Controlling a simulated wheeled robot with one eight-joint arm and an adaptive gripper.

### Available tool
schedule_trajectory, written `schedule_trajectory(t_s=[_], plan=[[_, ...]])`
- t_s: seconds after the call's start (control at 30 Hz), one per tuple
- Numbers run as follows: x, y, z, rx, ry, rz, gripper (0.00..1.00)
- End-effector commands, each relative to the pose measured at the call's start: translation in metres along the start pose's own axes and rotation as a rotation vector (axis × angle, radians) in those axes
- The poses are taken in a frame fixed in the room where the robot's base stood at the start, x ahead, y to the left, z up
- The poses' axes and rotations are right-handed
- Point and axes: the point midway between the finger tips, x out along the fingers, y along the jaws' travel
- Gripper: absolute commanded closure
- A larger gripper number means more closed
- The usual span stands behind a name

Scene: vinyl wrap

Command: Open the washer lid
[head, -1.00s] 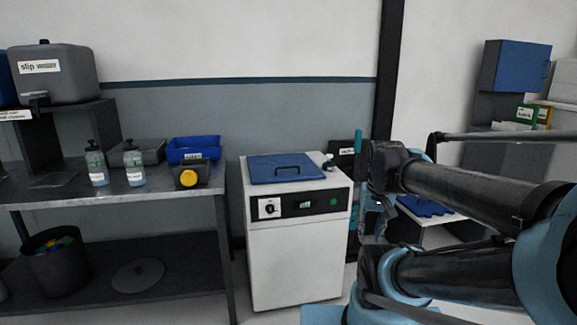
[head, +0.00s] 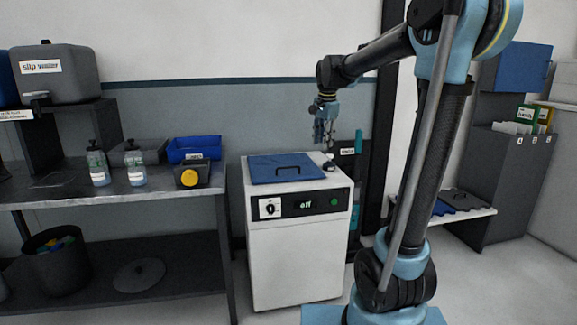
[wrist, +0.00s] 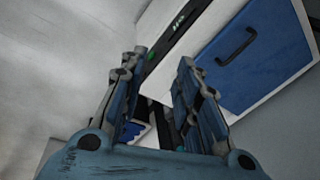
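The washer (head: 299,246) is a white box with a black control panel that reads "off". Its blue lid (head: 285,169) lies flat and shut on top, with a dark bar handle (head: 288,167). In the wrist view the lid (wrist: 262,58) and its handle (wrist: 236,46) show at the upper right, beyond my fingers. My gripper (head: 325,128) hangs above the washer's back right corner, clear of the lid. In the wrist view my gripper (wrist: 160,70) has its two fingers spread apart with nothing between them.
A small white bottle (head: 328,162) stands at the washer's back right corner. A metal workbench (head: 130,190) with soap bottles and a blue bin (head: 194,148) is to the left. A low bench (head: 462,212) and dark cabinet stand at the right. Floor before the washer is clear.

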Motion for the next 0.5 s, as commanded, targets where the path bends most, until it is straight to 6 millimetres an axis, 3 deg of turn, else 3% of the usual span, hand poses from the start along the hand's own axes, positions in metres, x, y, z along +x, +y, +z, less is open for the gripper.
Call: schedule_trajectory(t_s=[0.03,0.3,0.5], plan=[[0.0,-0.021,-0.003,0.033,-0.002,-0.001,0.7],[0.01,-0.123,-0.006,0.244,-0.01,-0.004,0.7],[0.023,-0.178,-0.002,0.367,-0.015,-0.005,0.7]])
